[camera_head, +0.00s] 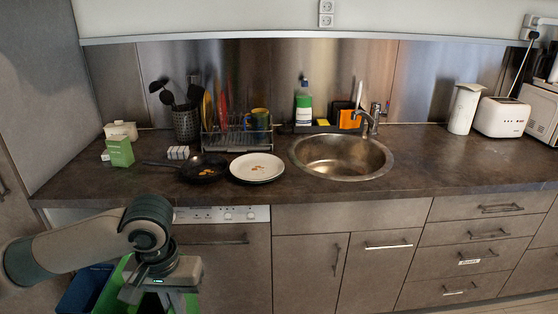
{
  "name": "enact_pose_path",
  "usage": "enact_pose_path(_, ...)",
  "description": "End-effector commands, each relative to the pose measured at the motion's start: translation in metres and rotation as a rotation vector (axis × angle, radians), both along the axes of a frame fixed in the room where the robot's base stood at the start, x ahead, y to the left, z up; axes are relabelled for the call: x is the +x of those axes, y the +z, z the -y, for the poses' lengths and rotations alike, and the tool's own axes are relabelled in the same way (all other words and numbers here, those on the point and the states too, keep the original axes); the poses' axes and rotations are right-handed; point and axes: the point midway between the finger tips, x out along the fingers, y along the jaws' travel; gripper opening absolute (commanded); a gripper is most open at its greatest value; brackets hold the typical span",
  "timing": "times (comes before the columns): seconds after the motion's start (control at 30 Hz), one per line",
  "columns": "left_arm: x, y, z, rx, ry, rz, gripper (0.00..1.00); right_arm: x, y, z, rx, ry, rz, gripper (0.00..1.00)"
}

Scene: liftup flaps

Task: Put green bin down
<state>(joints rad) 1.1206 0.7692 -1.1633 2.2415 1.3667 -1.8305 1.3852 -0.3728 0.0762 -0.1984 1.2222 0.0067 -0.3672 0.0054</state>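The green bin (115,286) is at the bottom left, low in front of the counter and partly cut off by the lower edge of the view. My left arm comes in from the left and bends down over it. My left gripper (158,299) is at the bin, in front of it in the view. The arm and gripper hide much of the bin. The fingertips do not show clearly, so I cannot tell whether they grip the rim. My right gripper is not in view.
A blue bin (84,290) is just left of the green bin. The dishwasher front (236,262) and the drawers (470,262) stand close behind and to the right. The counter (240,193) holds a pan (205,168), a plate (257,168) and a sink (341,157).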

Motion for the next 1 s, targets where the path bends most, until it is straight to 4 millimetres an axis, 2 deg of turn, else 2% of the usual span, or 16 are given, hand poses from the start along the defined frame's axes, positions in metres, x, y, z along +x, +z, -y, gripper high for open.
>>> enact_pose_path(0.13,-0.007,0.002,-0.003,-0.001,-0.004,0.003,0.00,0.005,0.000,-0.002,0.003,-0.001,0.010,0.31)
enact_pose_path(0.43,-0.008,0.003,-0.003,-0.001,-0.005,0.002,0.00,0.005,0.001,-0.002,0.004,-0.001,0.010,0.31)
enact_pose_path(0.63,-0.008,-0.003,-0.002,-0.002,-0.004,-0.001,0.00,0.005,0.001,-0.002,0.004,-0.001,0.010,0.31)
enact_pose_path(0.77,-0.010,-0.016,-0.002,-0.003,-0.003,-0.003,0.00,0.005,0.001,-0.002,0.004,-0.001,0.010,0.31)
enact_pose_path(1.0,-0.019,-0.062,-0.001,-0.007,0.000,-0.006,0.00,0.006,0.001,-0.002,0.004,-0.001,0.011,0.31)
